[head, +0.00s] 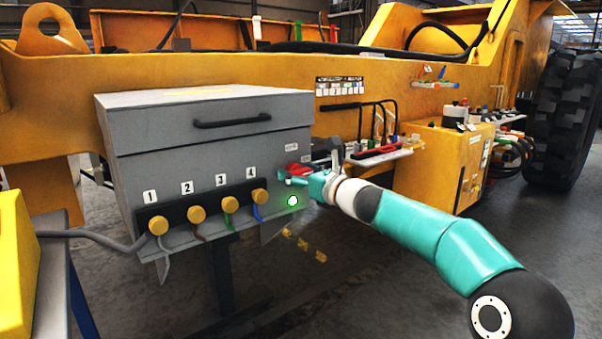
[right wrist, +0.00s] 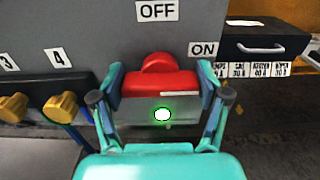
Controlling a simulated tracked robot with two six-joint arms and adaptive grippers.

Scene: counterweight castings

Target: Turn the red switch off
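The red switch (right wrist: 160,82) is on the end face of the grey box, with an OFF label (right wrist: 157,11) above it and an ON label (right wrist: 203,49) at its upper right. Its wide red part lies level in the right wrist view, with a rounded part above. In the head view the red switch (head: 292,171) is partly hidden by my right gripper (head: 290,178). In the right wrist view my right gripper (right wrist: 161,78) has its fingers spread wide, one on each side of the switch. Whether they touch it is unclear. My left gripper is out of view.
A green-lit lamp (right wrist: 162,114) glows below the switch. The grey box (head: 210,140) carries several numbered yellow knobs (head: 195,215) with cables. A shelf with tools (head: 375,155) and a yellow cabinet (head: 435,160) stand to the right.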

